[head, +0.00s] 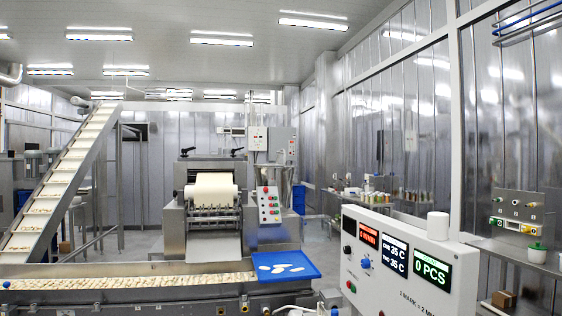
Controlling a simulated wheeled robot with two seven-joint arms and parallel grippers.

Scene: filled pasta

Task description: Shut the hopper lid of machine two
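A steel pasta machine (174,232) stands in the middle, with a pale dough roll (211,186) across its front. A funnel-like steel part (268,172), possibly a hopper, sits at its right above a panel with coloured buttons (269,205). I cannot make out a lid or its position. No marking that names machine two is readable. Neither of my grippers shows in the head view.
A conveyor (130,283) carrying small pasta pieces runs across the front. A blue tray (310,270) with pale pieces lies at its right. An inclined conveyor (62,187) rises at left. A white display console (404,286) stands at front right. Wall shelves hold small containers.

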